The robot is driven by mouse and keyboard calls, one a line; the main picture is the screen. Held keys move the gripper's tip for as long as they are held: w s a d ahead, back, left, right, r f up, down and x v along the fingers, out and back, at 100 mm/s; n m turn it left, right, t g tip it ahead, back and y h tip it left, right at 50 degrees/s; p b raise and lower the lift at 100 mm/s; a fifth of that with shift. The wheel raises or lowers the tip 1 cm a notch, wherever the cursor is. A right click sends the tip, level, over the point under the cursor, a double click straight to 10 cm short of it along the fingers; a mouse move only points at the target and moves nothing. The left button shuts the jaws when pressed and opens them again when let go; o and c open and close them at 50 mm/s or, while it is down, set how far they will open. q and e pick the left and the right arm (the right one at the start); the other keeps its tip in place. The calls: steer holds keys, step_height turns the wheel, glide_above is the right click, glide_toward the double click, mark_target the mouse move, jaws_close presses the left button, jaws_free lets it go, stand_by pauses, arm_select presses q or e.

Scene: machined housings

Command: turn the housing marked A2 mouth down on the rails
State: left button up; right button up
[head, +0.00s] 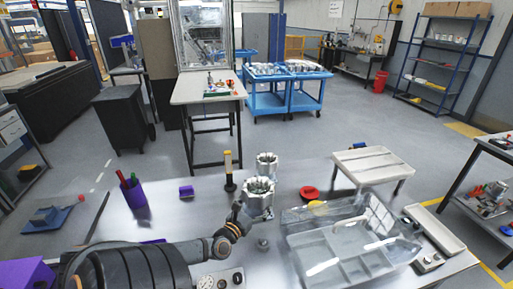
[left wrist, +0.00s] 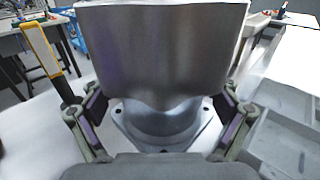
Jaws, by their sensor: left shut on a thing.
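A silver machined housing (head: 258,204) is in my left gripper (head: 241,216), above the middle of the table. Its scalloped upper end faces up toward the head camera. In the left wrist view, the smooth metal body of the housing (left wrist: 160,45) fills the upper middle, with the fingers of my left gripper (left wrist: 162,106) on both sides. A flange with bolt holes (left wrist: 160,136) shows below it. A second silver housing (head: 267,160) stands just behind the held one. I cannot read any A2 mark, and I cannot make out the rails. My right gripper is not in view.
A black post with a yellow top (head: 229,170) stands close behind the gripper. A purple pen cup (head: 134,194) and purple block (head: 186,191) are at left. A clear bin (head: 376,212), grey divided tray (head: 340,262) and red round thing (head: 309,193) are at right.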

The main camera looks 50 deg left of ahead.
arm_select(q)
steer(key=shift+f+b, duration=2.55)
steer(key=shift+f, duration=0.55)
steer(key=o, duration=1.6)
steer(key=shift+c, duration=0.2)
steer(key=shift+s, duration=0.1)
steer(key=v, duration=1.1)
steer(key=shift+s+d, duration=0.2)
steer(key=shift+s, duration=0.15)
